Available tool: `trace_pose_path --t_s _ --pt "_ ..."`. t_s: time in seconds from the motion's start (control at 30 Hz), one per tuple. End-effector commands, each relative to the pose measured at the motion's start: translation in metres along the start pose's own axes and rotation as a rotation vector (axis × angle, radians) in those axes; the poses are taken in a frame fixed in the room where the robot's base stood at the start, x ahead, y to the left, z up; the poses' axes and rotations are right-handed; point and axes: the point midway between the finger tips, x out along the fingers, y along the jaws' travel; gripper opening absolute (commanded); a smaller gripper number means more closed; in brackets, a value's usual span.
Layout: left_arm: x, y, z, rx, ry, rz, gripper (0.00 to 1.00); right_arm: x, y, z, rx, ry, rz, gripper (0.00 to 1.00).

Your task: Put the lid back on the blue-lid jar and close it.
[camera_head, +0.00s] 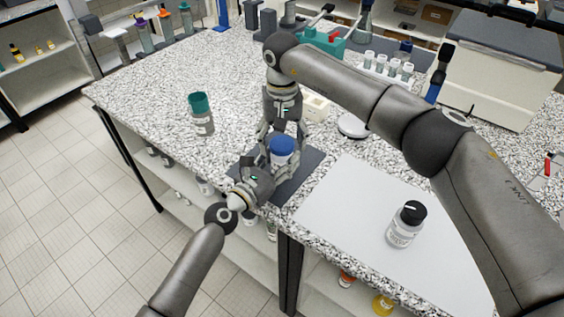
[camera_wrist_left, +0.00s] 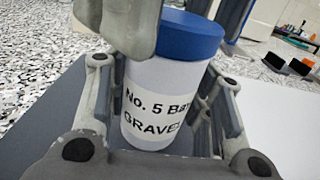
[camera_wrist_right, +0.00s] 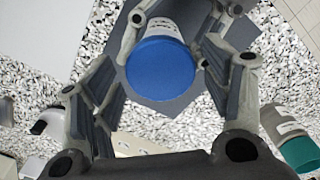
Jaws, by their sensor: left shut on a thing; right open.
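The white jar (camera_wrist_left: 155,90) labelled "No. 5 ... GRAVEL" stands upright on a dark mat (camera_head: 303,181). Its blue lid (camera_wrist_left: 192,37) sits on top and looks level; whether it is screwed tight cannot be told. The lid also shows in the head view (camera_head: 282,145) and the right wrist view (camera_wrist_right: 160,63). My left gripper (camera_head: 270,168) is shut on the jar's body from the near left side. My right gripper (camera_head: 284,132) points down from above, its fingers open and apart on either side of the lid, seen in the right wrist view (camera_wrist_right: 165,95).
A green-lid jar (camera_head: 201,115) stands to the left on the speckled bench. A black-lid jar (camera_head: 406,225) stands on the pale sheet (camera_head: 340,215) at right. A round white dish (camera_head: 352,126) and a tube rack (camera_head: 388,72) are behind. Bench between green-lid jar and mat is clear.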

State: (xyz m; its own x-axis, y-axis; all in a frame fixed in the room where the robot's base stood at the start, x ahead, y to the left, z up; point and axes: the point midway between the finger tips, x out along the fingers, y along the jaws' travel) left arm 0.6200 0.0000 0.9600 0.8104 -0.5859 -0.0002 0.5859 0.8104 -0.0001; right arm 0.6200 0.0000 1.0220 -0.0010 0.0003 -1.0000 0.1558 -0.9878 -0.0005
Motion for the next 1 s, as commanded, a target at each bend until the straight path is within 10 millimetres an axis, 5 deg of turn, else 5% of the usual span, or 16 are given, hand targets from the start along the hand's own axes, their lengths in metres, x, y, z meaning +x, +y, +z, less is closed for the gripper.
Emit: trace_pose_path --t_s 0.37,0.73,1.0 --pt "0.0000 0.0000 -0.0003 0.000 0.001 0.000 0.00 0.0060 -0.0001 0.0000 0.000 0.001 0.001 0.71" --pt "0.0000 0.0000 -0.0003 0.000 0.001 0.000 0.00 0.0057 -0.0001 0.0000 0.000 0.001 0.001 0.25" --pt "-0.0001 0.0000 -0.0003 0.000 0.001 0.000 0.00 0.0057 0.0005 -0.0001 0.180 0.001 0.002 0.24"
